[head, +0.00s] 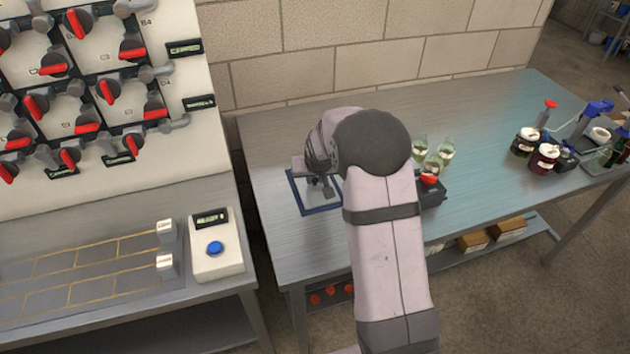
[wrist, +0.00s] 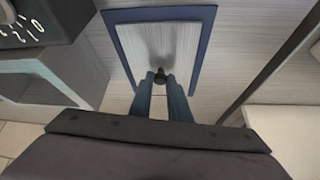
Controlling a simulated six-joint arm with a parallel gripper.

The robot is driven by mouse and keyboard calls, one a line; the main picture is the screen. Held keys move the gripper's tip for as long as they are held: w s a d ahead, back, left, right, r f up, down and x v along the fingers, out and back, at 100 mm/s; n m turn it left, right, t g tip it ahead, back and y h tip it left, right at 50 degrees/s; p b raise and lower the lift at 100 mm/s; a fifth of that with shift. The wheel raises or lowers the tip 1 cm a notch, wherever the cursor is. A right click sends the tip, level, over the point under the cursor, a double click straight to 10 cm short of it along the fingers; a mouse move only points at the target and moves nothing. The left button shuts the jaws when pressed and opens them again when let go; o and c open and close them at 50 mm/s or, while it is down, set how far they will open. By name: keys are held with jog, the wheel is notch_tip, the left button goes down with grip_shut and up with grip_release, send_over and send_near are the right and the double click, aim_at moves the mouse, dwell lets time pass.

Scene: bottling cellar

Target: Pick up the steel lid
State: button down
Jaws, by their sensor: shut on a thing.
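The steel lid (wrist: 158,40) shows in the wrist view as a pale brushed-metal sheet with a small black knob (wrist: 160,77). It lies within the outline of a blue square frame (wrist: 204,30) on the bench. My gripper (wrist: 160,82) has its two blue-grey fingers shut on the knob, one on each side. In the head view my gripper (head: 324,188) is over the blue frame (head: 318,210), and my arm hides much of that spot. I cannot tell whether the lid touches the bench.
A dark box with a red knob (head: 430,181) and several glasses (head: 445,153) stand right of my arm. Dark jars (head: 543,158) are farther right. A white box with a blue button (head: 215,248) is on the left bench. The bench's middle right is clear.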

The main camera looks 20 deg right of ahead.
aim_at(315, 181)
notch_tip(315, 181, up, 10)
jog(key=b, duration=0.2)
jog(key=s+d+r+m+g+h+p, duration=0.1)
jog(key=s+d+r+m+p, duration=0.15)
jog(key=d+p, duration=0.55)
jog(key=s+d+r+m+h+p, duration=0.1)
jog(key=s+d+m+p, duration=0.4)
jog(key=d, duration=0.6)
jog(key=w+n, duration=0.1)
jog(key=n, duration=0.1)
jog(key=w+n+y+p, duration=0.1)
jog(key=w+n, duration=0.1)
jog(key=n, duration=0.1)
jog(key=w+n+t+y, duration=0.1)
jog(key=n, duration=0.1)
jog(key=shift+w+d+r+p, duration=0.3)
jog(key=shift+w+r+p, duration=0.05)
jog(key=shift+w+r, duration=0.05)
jog(key=shift+n, duration=0.25)
jog(key=shift+f, duration=0.1)
